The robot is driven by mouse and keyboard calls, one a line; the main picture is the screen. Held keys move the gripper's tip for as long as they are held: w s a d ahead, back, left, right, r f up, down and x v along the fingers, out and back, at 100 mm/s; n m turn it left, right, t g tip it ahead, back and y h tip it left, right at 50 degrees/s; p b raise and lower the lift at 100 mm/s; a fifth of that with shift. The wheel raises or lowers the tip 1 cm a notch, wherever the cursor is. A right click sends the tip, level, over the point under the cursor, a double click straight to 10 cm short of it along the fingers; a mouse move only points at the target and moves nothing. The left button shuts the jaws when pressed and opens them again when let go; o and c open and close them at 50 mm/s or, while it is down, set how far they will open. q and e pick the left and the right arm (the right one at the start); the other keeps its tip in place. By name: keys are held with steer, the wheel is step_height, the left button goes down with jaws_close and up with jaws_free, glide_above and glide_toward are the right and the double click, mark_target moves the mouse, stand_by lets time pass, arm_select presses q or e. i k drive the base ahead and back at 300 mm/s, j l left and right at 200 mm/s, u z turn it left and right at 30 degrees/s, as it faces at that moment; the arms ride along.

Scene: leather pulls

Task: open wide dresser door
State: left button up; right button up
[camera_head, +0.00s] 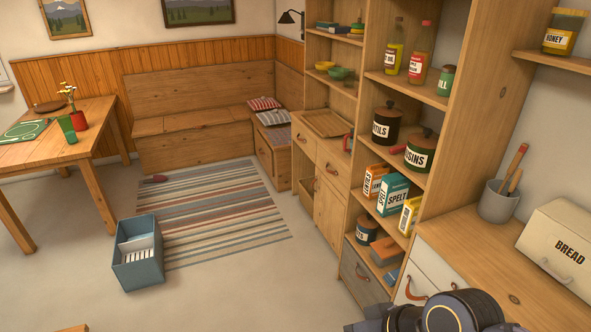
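The wooden dresser (372,175) stands right of centre with open shelves above and fronts with leather pulls below. I cannot tell for sure which one is the wide door. A dark part of my own arm shows at the bottom right edge, in front of the nearer cabinet. Neither gripper's fingers show.
A blue-grey bin (137,262) stands on the floor beside the striped rug (218,222). A table (62,148) is at the left. A white-fronted counter (480,250) holds a bread box (560,250) and a utensil crock (497,203). Floor before the dresser is clear.

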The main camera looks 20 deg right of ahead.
mark_target(330, 205)
steer(key=i+z, duration=0.1)
steer(key=i, duration=0.5)
steer(key=i+z, duration=0.1)
steer(key=i, duration=0.5)
steer(key=i+j+z, duration=0.1)
steer(key=i, duration=0.5)
steer(key=i+j+z, duration=0.1)
steer(key=i+j, duration=0.15)
steer(key=i, duration=0.35)
steer(key=i+z, duration=0.4)
steer(key=i+j+z, duration=0.1)
steer(key=i+z, duration=0.25)
steer(key=i+j+z, duration=0.2)
steer(key=i+z, duration=0.2)
steer(key=i+j+z, duration=0.25)
steer(key=z, duration=0.15)
steer(key=i+j+z, duration=0.25)
steer(key=j, duration=0.35)
steer(key=i+j+z, duration=0.15)
steer(key=i+j, duration=0.1)
steer(key=j, duration=0.05)
